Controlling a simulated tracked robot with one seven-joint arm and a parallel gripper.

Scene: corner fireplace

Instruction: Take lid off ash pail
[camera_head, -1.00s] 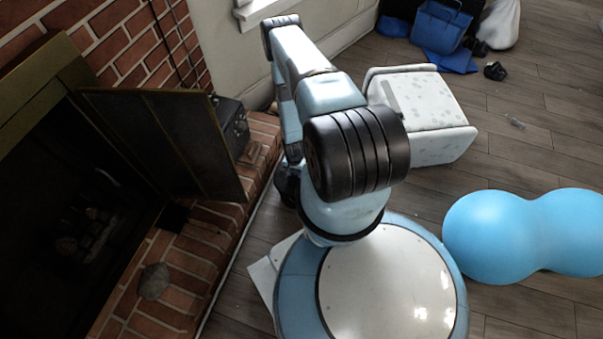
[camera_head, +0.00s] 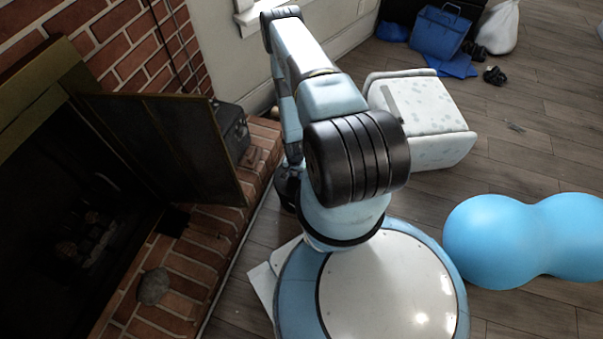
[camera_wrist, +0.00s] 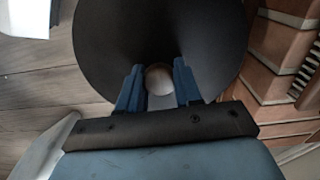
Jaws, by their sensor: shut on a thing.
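A dark, round ash pail lid (camera_wrist: 118,38) fills the upper middle of the wrist view, seen from above. A small pale round knob (camera_wrist: 159,80) stands at its middle. My gripper (camera_wrist: 159,72) is shut on this knob, with one blue finger on each side. The lid hides whatever is below it, so I cannot tell whether it rests on the pail or is clear of it. In the head view my own arm covers the gripper and the lid.
The brick hearth (camera_head: 195,265) and open fireplace door (camera_head: 175,145) are on the left. A pale patterned footstool (camera_head: 425,115) stands behind my arm. A blue double-ball shape (camera_head: 530,240) lies at right. Bags, one blue (camera_head: 440,30), are at the back. Wooden floor is open between them.

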